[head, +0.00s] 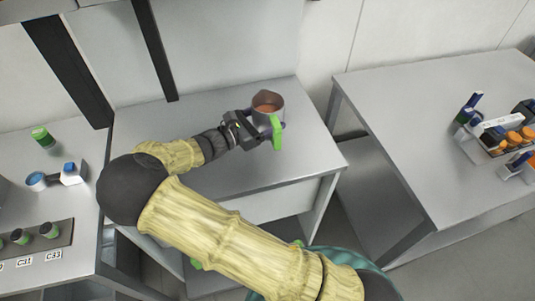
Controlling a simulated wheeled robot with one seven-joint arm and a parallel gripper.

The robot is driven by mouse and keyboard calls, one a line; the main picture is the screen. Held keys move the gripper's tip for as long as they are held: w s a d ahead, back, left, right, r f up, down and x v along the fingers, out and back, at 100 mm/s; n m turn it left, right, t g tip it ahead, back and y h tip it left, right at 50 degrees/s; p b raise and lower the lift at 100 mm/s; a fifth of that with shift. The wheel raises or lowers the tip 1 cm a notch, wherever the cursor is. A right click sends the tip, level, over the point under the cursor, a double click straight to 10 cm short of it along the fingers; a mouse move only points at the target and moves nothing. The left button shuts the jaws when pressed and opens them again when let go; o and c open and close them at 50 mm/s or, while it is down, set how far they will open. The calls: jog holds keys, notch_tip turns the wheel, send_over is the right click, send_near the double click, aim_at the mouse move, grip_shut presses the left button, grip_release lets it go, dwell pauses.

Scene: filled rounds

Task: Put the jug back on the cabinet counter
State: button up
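The jug (267,102) is a grey, round, open-topped vessel with reddish-brown contents. It is upright at the right part of the cabinet counter (230,180), a light grey top in the middle of the head view. A bright green upright piece (277,133), which looks like the jug's handle, is on its near side. My gripper (260,129) is at the jug's near left side, up against or very close to the green piece. Its fingers are small and partly hidden, so I cannot tell whether they are closed on it. Whether the jug's base touches the counter is also unclear.
A left bench holds a green-capped container (42,137), a blue-and-white device (70,174) and a labelled rack (35,240). A right table (400,130) carries a white tray (485,145) with bottles. A gap separates the counter from the right table. Dark posts stand at the back left.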

jog(key=shift+w+f+b, duration=0.25)
jog(key=shift+f, duration=0.2)
jog(key=shift+w+f+b, duration=0.2)
jog(key=shift+f, duration=0.25)
jog(key=shift+r, duration=0.1)
jog(key=shift+s, duration=0.1)
jog(key=shift+f+p, duration=0.55)
jog(key=shift+f, duration=2.55)
jog(key=shift+f+p, duration=0.35)
jog(key=shift+f, duration=1.55)
